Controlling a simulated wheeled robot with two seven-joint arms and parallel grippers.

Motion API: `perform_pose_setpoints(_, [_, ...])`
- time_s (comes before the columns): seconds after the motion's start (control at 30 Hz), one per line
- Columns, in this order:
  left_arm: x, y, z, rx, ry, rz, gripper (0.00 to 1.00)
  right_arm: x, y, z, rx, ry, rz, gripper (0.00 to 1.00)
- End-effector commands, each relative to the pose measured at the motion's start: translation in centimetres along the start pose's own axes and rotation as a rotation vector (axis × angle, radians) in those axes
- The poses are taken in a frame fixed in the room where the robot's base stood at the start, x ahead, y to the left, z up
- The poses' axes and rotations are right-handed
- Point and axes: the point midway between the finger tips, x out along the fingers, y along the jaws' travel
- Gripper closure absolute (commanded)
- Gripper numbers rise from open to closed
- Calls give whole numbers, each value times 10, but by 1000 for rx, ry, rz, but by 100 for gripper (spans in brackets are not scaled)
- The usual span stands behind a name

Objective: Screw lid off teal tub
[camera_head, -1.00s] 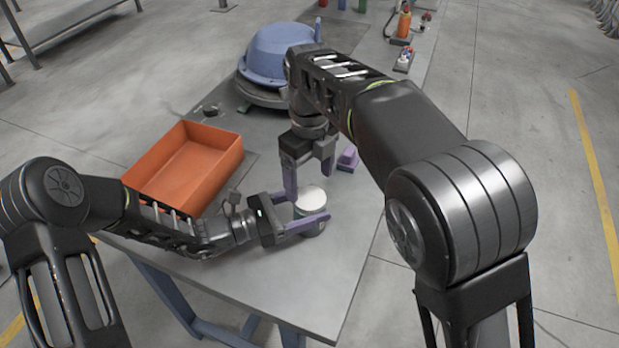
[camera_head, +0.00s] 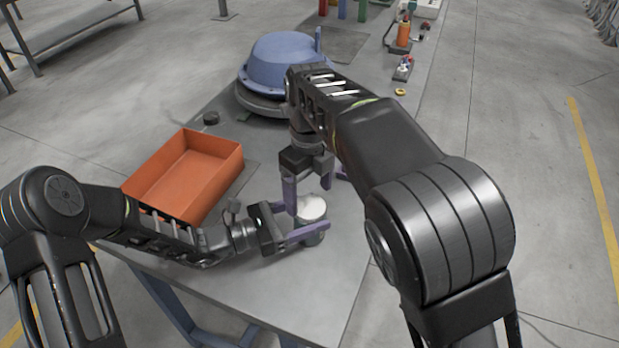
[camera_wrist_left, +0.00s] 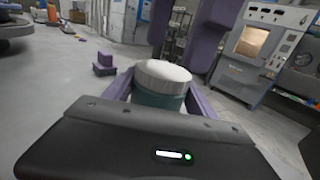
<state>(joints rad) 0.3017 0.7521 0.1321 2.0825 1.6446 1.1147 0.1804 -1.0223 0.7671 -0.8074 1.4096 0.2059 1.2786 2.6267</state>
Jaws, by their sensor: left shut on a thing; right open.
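The teal tub (camera_wrist_left: 158,95) stands upright with its pale round lid (camera_wrist_left: 163,72) on top. In the head view the lid (camera_head: 311,208) shows and the tub (camera_head: 313,238) is largely hidden by fingers. My left gripper (camera_head: 306,222) is shut on the tub, one purple finger on each side below the lid. My right gripper (camera_head: 308,186) points down from above, open, with its purple fingers at the lid's far and left sides. I cannot tell whether they touch it. In the left wrist view a right finger (camera_wrist_left: 205,35) hangs behind the lid.
An orange bin (camera_head: 200,180) stands left of the tub, close to my left arm. A blue bowl-shaped hood (camera_head: 280,60) sits farther back. A small purple block (camera_wrist_left: 105,60) lies beyond the tub in the wrist view. The grey tabletop (camera_head: 300,285) is clear in front.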

Motion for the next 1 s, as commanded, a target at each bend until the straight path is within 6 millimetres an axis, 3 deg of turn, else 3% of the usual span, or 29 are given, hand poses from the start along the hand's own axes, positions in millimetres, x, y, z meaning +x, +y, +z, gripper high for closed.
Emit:
perform_pose_setpoints(0.2, [0, 0, 0, 0, 0, 0, 100, 26, 0, 0, 0, 1, -1, 20])
perform_pose_setpoints(0.57, [0, 0, 0, 0, 0, 0, 100, 32, 0, 0, 0, 0, -1, 20])
perform_pose_setpoints(1.0, [0, 0, 0, 0, 0, 0, 100, 31, 0, 0, 0, 0, -1, 56])
